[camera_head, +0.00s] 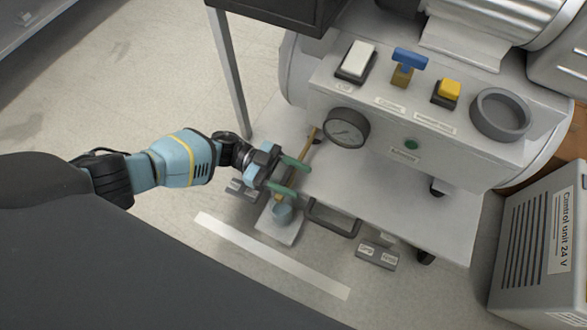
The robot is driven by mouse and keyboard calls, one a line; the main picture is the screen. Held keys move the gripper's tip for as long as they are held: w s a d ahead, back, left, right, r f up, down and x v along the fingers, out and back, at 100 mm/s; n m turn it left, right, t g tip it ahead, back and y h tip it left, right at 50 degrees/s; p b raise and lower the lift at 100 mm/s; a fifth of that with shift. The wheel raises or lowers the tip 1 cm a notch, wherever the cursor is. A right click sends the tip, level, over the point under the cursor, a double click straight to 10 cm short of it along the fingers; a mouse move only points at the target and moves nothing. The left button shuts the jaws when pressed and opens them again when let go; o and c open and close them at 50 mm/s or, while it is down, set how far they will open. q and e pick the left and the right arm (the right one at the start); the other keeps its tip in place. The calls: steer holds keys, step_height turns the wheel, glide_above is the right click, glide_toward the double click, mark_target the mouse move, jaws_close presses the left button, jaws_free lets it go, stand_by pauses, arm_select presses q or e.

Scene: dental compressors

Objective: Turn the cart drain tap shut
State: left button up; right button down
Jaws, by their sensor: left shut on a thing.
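My left gripper (302,181) reaches in from the left, low beside the front of the compressor cart (385,185). Its two green fingers are closed on a small part at the brass drain pipe (311,144), which I take to be the cart drain tap. The fingers hide most of the tap, so its handle angle cannot be made out. My right gripper is not in view.
The cart panel carries a gauge (346,128), a blue-handled valve (408,62), a white switch (357,60), a yellow button (449,90) and a grey ring (500,113). A dark handle bar (333,218) lies right of the cup. A control unit (538,240) stands right. A table leg (229,80) rises behind the gripper.

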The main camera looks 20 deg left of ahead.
arm_select(q)
steer(key=shift+d+m+g, duration=0.15)
steer(key=shift+m+g, duration=0.15)
steer(key=shift+g, duration=0.2)
steer(key=o, duration=1)
steer(key=shift+w+a, duration=0.15)
steer(key=shift+a, duration=3.8)
